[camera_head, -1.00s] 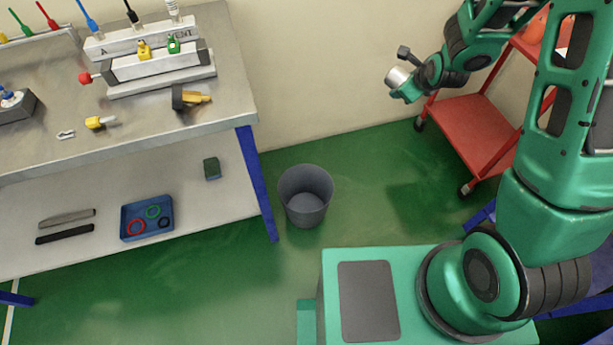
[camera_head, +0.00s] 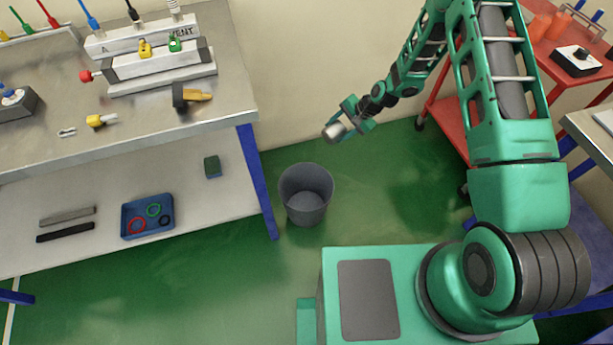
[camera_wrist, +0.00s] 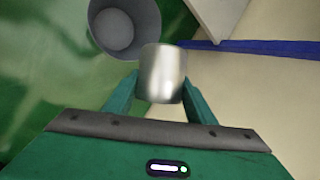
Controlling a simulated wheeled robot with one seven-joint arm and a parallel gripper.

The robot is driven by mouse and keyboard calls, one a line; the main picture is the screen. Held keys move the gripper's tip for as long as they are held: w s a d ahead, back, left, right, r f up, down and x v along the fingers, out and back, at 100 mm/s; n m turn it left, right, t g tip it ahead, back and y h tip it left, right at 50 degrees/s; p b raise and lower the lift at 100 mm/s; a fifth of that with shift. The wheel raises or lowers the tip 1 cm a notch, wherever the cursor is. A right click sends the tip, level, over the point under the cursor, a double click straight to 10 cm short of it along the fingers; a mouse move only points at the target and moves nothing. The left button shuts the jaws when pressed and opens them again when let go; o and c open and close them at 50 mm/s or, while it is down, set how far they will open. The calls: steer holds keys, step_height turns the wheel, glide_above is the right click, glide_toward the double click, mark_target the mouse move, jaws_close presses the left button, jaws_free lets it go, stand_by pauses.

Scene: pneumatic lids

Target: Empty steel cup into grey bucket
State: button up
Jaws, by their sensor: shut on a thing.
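My gripper (camera_head: 346,123) is shut on the steel cup (camera_head: 335,131) and holds it in the air, up and to the right of the grey bucket in the head view. In the wrist view the shiny steel cup (camera_wrist: 162,75) sits between the two green fingers (camera_wrist: 160,97). The cup's inside and any contents are hidden. The grey bucket (camera_head: 304,208) stands on the green floor, its open top facing up, and looks empty. In the wrist view the bucket (camera_wrist: 125,48) shows beyond the cup, up and to its left.
A workbench (camera_head: 150,133) with a blue leg (camera_head: 256,180) stands left of the bucket. Its lower shelf holds a blue tray (camera_head: 127,232) with rings. A red cart (camera_head: 465,118) stands at the right by the wall. The floor around the bucket is clear.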

steer(key=s+a+f+n+g, duration=0.2)
steer(key=s+a+f+n, duration=0.2)
steer(key=a+f+n, duration=0.4)
steer(key=s+a+f+n+g, duration=0.2)
steer(key=s+a+f+n, duration=0.15)
steer(key=f+n, duration=0.45)
step_height(320, 180, up, 6)
steer(key=w+n+t+y, duration=0.1)
steer(key=t+y, duration=0.2)
steer(key=t, duration=0.7)
steer(key=shift+r+n+t+y, duration=0.15)
steer(key=shift+n+t+y, duration=0.25)
